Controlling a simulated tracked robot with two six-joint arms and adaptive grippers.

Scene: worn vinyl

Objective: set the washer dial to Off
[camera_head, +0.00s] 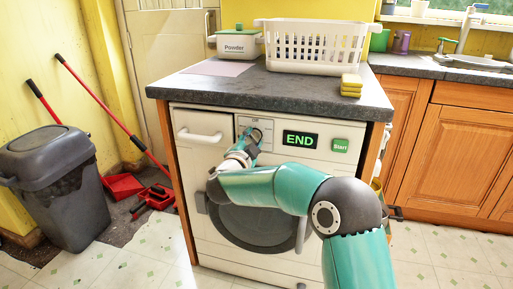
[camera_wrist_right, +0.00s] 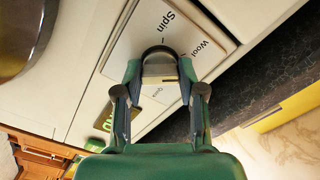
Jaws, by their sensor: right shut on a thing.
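The white washer (camera_head: 318,158) stands under the dark counter. Its dial (camera_wrist_right: 160,64) is a rounded grey knob on a white label plate (camera_wrist_right: 135,45). My right gripper (camera_wrist_right: 158,88) is shut on the dial, one finger on each side. In the head view my right gripper (camera_head: 252,138) covers the dial. The display (camera_head: 300,139) reads "END". My left gripper is not in view.
A green Start button (camera_head: 340,145) sits right of the display. The round door (camera_head: 252,236) is below my arm. On the counter (camera_head: 215,86) are a white basket (camera_head: 312,60), a powder box (camera_head: 233,46) and yellow sponges (camera_head: 351,86). A grey bin (camera_head: 55,190) stands left.

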